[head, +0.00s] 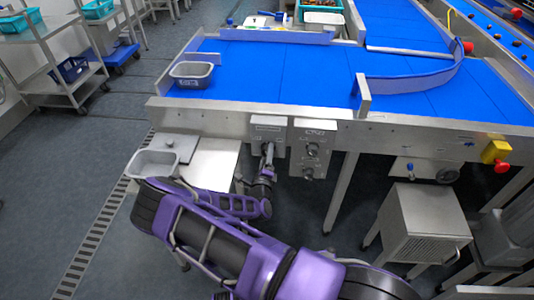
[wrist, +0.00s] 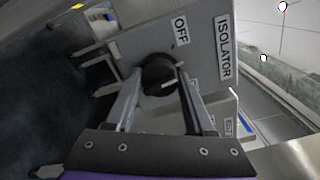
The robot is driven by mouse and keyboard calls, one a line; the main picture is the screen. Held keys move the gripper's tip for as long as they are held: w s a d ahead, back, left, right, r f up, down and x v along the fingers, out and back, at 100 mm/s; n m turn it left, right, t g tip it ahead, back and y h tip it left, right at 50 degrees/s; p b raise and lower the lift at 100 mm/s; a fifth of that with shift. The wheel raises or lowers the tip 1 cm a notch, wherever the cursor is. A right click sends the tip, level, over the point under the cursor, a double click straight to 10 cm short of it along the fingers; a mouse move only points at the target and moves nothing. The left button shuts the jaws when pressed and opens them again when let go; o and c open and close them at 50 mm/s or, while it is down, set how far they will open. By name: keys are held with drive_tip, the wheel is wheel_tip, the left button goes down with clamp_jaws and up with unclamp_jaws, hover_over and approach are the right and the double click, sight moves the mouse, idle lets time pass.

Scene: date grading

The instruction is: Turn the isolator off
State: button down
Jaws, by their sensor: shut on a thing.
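The isolator (head: 267,128) is a grey box on the front face of the blue conveyor table. In the wrist view its plate (wrist: 205,62) carries the labels "ISOLATOR" and "OFF" (wrist: 181,31). A round black knob (wrist: 158,70) stands out from the plate, below and left of the word "OFF". A small pale mark shows low on the knob's right side; I cannot tell the switch position from it. My gripper (wrist: 160,82) is shut on the knob, one finger on each side. In the head view my gripper (head: 268,155) reaches up to the isolator's front.
A second control box (head: 312,142) with dark knobs is just right of the isolator. A grey tub (head: 155,164) stands on a low steel shelf (head: 213,160) to the left. A red emergency button on a yellow box (head: 495,152) is far right. Open floor (head: 95,140) lies left.

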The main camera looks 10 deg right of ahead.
drive_tip(key=n, duration=0.7)
idle(0.6)
drive_tip(key=shift+c, duration=1.3)
unclamp_jaws()
drive_tip(key=v, duration=1.7)
drive_tip(key=shift+s+p, duration=0.2)
drive_tip(key=shift+p, duration=0.15)
